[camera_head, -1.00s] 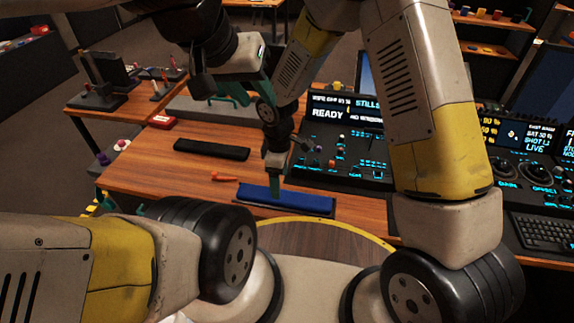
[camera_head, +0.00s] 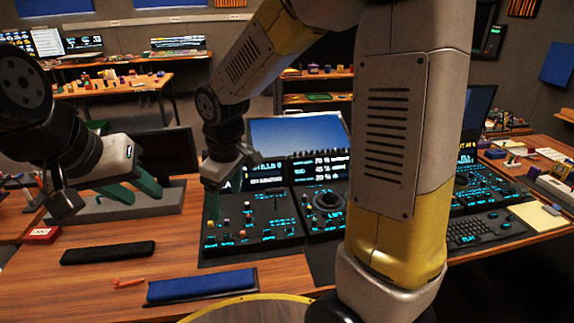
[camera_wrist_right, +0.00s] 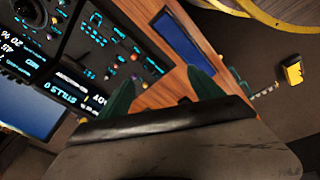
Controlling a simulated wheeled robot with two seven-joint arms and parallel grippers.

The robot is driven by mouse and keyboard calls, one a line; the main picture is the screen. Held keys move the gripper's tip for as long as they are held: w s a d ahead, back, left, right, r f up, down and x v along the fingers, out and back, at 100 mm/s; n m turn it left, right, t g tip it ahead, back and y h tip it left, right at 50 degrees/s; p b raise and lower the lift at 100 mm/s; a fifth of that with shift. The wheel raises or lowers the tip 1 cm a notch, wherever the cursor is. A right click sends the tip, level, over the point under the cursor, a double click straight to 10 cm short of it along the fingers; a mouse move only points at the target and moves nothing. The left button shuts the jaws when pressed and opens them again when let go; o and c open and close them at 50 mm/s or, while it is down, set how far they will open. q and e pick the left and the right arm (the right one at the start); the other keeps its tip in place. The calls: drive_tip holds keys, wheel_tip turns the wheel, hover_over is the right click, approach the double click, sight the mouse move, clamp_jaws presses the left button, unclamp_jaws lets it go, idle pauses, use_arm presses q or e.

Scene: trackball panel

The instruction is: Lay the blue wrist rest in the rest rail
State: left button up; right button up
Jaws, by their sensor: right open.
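The blue wrist rest (camera_head: 202,284) lies flat on the wooden table near its front edge. A dark border (camera_head: 256,285) shows along its edges; I cannot tell whether this is the rest rail. The blue rest also shows in the right wrist view (camera_wrist_right: 184,42), apart from the fingers.
A black bar (camera_head: 108,252) and an orange-red item (camera_head: 128,282) lie left of the blue rest. A red box (camera_head: 42,234) is farther left. A console (camera_head: 252,235) with knobs and screens stands behind and right.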

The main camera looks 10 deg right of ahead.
drive_tip(key=s+d+r+m+t+y, duration=0.1)
drive_tip(key=s+d+r+m+t, duration=0.3)
drive_tip(key=s+d+r+m, duration=0.6)
drive_tip(key=s+d+r, duration=0.2)
drive_tip(key=d, duration=0.3)
drive_tip(key=shift+r+m, duration=0.25)
drive_tip(key=shift+m, duration=0.05)
